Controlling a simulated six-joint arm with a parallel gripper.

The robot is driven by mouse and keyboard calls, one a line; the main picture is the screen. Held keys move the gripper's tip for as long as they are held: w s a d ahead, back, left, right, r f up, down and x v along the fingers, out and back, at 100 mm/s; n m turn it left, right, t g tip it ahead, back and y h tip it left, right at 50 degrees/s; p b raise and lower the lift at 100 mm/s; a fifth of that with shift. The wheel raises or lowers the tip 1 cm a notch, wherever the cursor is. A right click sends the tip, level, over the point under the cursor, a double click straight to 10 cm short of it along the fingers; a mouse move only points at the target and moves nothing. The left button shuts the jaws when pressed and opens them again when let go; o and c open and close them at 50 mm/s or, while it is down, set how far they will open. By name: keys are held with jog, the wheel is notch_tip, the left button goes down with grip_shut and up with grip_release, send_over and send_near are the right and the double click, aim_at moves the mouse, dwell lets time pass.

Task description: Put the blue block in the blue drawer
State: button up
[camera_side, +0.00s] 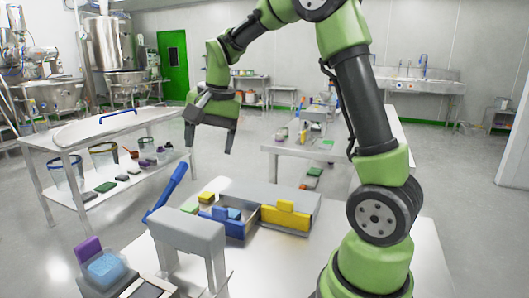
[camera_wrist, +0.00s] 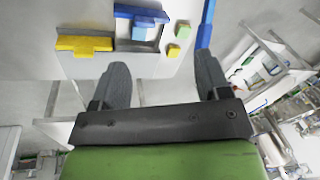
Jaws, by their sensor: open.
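The blue drawer (camera_side: 222,226) is pulled out of a grey cabinet on the near table; its blue front also shows in the wrist view (camera_wrist: 130,10). A lighter blue block (camera_side: 234,213) appears to lie inside this drawer, behind the front; it also shows in the wrist view (camera_wrist: 139,33). My gripper (camera_side: 208,143) is open and empty, raised well above and behind the drawer. In the wrist view its fingers (camera_wrist: 162,66) are spread, with nothing between them.
A yellow drawer front (camera_side: 285,219) is beside the blue drawer. A yellow block (camera_side: 206,197) and a green block (camera_side: 189,208) lie left of the cabinet (camera_side: 262,191). A blue bar (camera_side: 166,191) slants up near a grey stand (camera_side: 187,233). The air around my gripper is free.

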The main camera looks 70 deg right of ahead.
jog(key=s+a+r+n+t+y, duration=0.1)
jog(key=s+a+r+n+t, duration=0.1)
jog(key=s+a+n, duration=0.2)
jog(key=s+a+r+n+t+y, duration=0.1)
jog(key=s+a+n, duration=0.4)
jog(key=s, duration=0.8)
jog(key=a+r+t, duration=0.1)
jog(key=a, duration=0.2)
jog(key=shift+s+r, duration=0.25)
jog(key=shift+r, duration=0.05)
